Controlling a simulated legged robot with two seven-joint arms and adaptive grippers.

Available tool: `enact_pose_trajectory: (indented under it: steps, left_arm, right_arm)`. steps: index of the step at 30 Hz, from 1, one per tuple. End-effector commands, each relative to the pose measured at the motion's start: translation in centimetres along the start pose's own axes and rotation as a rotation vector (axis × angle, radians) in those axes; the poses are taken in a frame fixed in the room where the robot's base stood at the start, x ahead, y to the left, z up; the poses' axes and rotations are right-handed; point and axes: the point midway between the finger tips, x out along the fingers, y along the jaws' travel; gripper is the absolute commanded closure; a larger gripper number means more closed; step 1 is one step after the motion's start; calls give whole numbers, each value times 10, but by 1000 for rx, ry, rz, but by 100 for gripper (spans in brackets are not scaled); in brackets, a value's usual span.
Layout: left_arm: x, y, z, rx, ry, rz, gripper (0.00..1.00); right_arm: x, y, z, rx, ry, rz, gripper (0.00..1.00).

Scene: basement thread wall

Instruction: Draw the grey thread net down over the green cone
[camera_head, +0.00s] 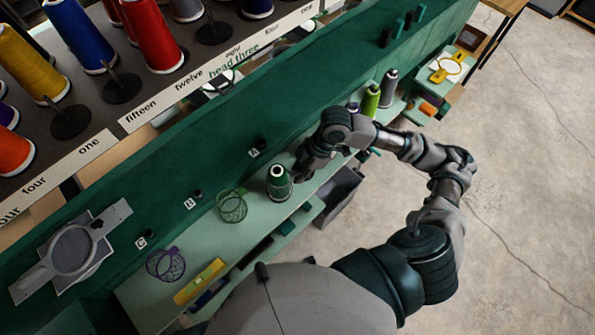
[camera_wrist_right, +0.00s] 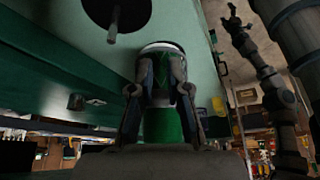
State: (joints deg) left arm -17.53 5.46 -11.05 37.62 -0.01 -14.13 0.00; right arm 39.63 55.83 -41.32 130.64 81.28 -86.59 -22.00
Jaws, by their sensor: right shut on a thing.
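The green cone (camera_head: 279,188) stands upright on the pale green shelf near the label A, its dark and white end up. In the right wrist view the green cone (camera_wrist_right: 163,126) fills the space between my fingers, with a darker grey layer, seemingly the grey thread net (camera_wrist_right: 157,68), around part of it; its mesh and edge are too dark to make out. My right gripper (camera_head: 303,172) is at the cone's right side. In its wrist view the right gripper (camera_wrist_right: 161,98) is shut with one finger on each side. An arm with a raised gripper (camera_wrist_right: 235,20), seemingly my left, shows at right.
A green wire net (camera_head: 232,206) and a purple wire net (camera_head: 165,264) stand farther left on the shelf. A yellow bar (camera_head: 200,281) lies by the purple net. A bright green cone (camera_head: 371,98) and a grey cone (camera_head: 390,86) stand behind my right wrist. Thread spools (camera_head: 152,35) line the rack above.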

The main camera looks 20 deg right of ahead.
Motion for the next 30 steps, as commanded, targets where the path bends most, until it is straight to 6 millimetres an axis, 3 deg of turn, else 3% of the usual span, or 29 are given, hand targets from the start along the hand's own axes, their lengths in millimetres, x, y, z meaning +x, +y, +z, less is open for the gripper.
enact_pose_trajectory:
  steps: [9, 10, 13, 23, 26, 30]
  left_arm:
    - [2, 22, -4, -3, 4, 26, 19]
    - [2, 24, -4, -3, 4, 28, 19]
    - [2, 24, -4, -1, 4, 28, 19]
    - [2, 9, 1, -1, 0, 11, 19]
    - [2, 11, 0, -1, 1, 12, 19]
    - [2, 12, -1, -1, 2, 13, 19]
  right_arm:
    - [5, 0, 0, 1, -1, 0, 100]
    - [5, 0, 0, 1, -2, 0, 77]
    - [5, 0, -2, 1, -3, 0, 55]
    - [2, 0, 0, 1, -1, 2, 55]
    - [-9, 1, 0, 1, -1, 3, 55]
    - [-37, 2, 0, 1, -2, 6, 55]
